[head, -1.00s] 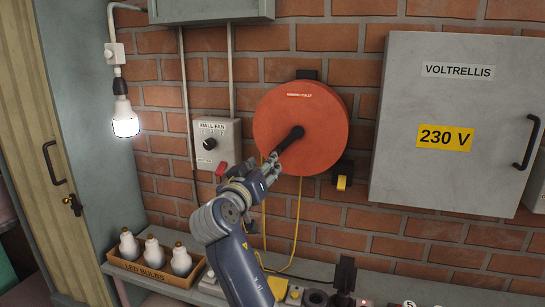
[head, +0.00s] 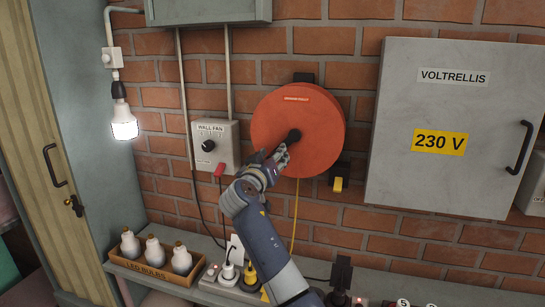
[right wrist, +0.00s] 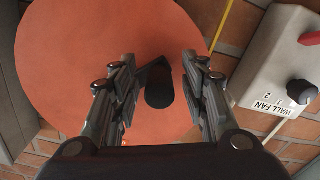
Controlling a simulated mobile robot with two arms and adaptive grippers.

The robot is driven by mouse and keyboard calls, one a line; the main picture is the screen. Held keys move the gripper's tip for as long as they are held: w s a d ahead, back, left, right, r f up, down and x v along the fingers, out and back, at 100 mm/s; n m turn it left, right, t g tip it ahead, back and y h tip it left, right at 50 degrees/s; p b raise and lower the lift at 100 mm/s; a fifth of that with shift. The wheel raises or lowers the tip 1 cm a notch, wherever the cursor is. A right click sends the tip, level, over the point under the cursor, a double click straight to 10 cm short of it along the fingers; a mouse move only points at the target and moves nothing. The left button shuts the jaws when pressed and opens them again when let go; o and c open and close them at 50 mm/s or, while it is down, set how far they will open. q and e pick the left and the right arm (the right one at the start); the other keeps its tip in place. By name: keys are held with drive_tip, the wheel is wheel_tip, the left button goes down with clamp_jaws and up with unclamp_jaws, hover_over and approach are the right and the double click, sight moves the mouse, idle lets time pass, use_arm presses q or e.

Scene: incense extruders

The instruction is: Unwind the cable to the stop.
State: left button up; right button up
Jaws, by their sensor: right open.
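The orange-red cable reel (head: 325,125) hangs on the brick wall, a label near its top too small to read. A dark crank (head: 294,135) sits near its middle. A yellow cable (head: 295,215) hangs below the reel; its upper part also shows in the right wrist view (right wrist: 222,22). My right gripper (head: 284,152) is at the reel's face, just below and left of the crank's knob. In the right wrist view, its open fingers (right wrist: 155,98) stand either side of the dark knob (right wrist: 160,88); contact cannot be told. My left gripper is out of view.
A wall fan switch box (head: 215,145) is left of the reel, the grey Voltrellis cabinet (head: 450,110) right. A black and yellow fitting (head: 338,183) hangs below the reel. The shelf below holds an LED bulb box (head: 150,271) and plugs (head: 250,271). A lit bulb (head: 123,120) hangs left.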

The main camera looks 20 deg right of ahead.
sight(294, 159)
clamp_jaws()
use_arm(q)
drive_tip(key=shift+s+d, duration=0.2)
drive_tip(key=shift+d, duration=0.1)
use_arm(e)
drive_tip(key=shift+d+f, duration=0.1)
use_arm(q)
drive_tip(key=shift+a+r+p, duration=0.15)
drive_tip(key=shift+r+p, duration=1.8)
drive_tip(key=shift+p, duration=0.05)
use_arm(e)
drive_tip(key=shift+s+d+f+n, duration=0.3)
drive_tip(key=shift+s+d+n, duration=0.3)
drive_tip(key=shift+n, duration=0.85)
drive_tip(key=shift+s+d+f+n, duration=0.35)
drive_tip(key=shift+d+n, duration=0.4)
drive_tip(key=shift+n, duration=0.65)
drive_tip(key=shift+s+d+f+n, duration=0.25)
drive_tip(key=shift+s+d+n, duration=0.35)
drive_tip(key=shift+n, duration=0.85)
drive_tip(key=shift+w+d, duration=0.1)
